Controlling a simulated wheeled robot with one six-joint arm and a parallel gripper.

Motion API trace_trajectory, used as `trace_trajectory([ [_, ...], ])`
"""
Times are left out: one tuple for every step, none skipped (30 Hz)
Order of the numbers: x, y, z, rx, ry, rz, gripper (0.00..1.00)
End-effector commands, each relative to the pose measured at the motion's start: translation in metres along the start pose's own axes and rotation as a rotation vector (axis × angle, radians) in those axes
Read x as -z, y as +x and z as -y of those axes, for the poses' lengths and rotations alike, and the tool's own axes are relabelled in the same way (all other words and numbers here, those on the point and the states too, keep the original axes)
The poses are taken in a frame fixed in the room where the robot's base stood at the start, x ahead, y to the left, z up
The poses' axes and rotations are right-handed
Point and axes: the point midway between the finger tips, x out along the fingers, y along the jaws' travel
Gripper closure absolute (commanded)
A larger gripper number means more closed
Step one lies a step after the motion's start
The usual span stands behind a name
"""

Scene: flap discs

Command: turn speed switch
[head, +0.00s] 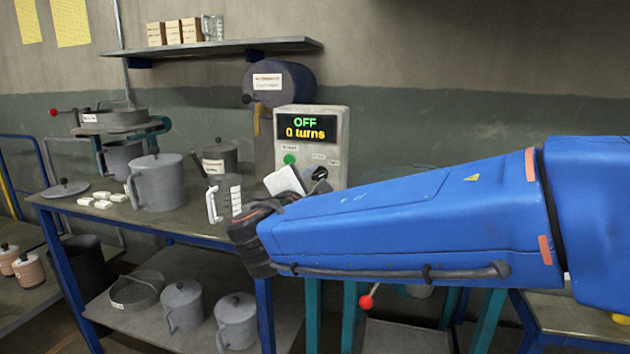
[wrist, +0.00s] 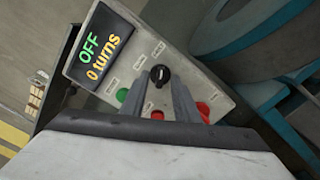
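The speed switch is a small black knob (wrist: 159,75) on a pale grey control box (wrist: 225,90). It also shows in the head view (head: 320,173) on the box's front (head: 338,135). The box's display (head: 305,128) reads "OFF, 0 turns". My gripper (wrist: 160,84) points at the panel with two grey fingers apart, one on each side below the knob in the wrist view. Nothing is held between them. Whether a finger touches the knob cannot be told. In the head view my arm hides the lower part of the box.
A green button (wrist: 122,95) and red buttons (wrist: 203,110) sit close to the fingers on the panel. A grey drum (head: 280,85) is behind the box. A bench (head: 120,212) with grey jugs (head: 158,183) stands at the left. A shelf (head: 210,48) hangs above.

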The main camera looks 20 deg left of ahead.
Motion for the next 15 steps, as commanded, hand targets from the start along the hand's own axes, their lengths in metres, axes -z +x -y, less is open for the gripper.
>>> trace_trajectory([
  [-0.0002,0.0022,0.0001,0.000,0.000,0.001,0.72],
  [-0.0002,0.0029,0.0001,0.000,0.000,0.001,0.72],
  [-0.0002,0.0035,0.0001,0.000,0.000,0.001,0.72],
  [-0.0002,0.0038,0.0002,0.000,0.000,0.001,0.72],
  [-0.0002,0.0039,0.0001,0.000,0.000,0.001,0.72],
  [-0.0002,0.0040,0.0002,0.000,0.000,0.000,0.72],
  [-0.0001,0.0039,0.0002,0.000,0.000,0.000,0.72],
  [-0.0002,0.0039,0.0002,0.000,0.000,0.000,0.72],
  [-0.0001,0.0038,0.0002,0.000,0.000,0.000,0.72],
  [-0.0001,0.0038,0.0002,0.000,0.000,0.000,0.72],
  [-0.0001,0.0038,0.0002,0.000,0.000,0.000,0.77],
  [-0.0001,0.0038,0.0002,0.000,0.000,0.000,0.86],
  [-0.0001,0.0038,0.0003,0.000,0.000,0.000,0.93],
  [-0.0001,0.0037,0.0003,0.000,0.000,0.000,1.00],
  [-0.0001,0.0037,0.0003,0.000,0.000,0.000,1.00],
])
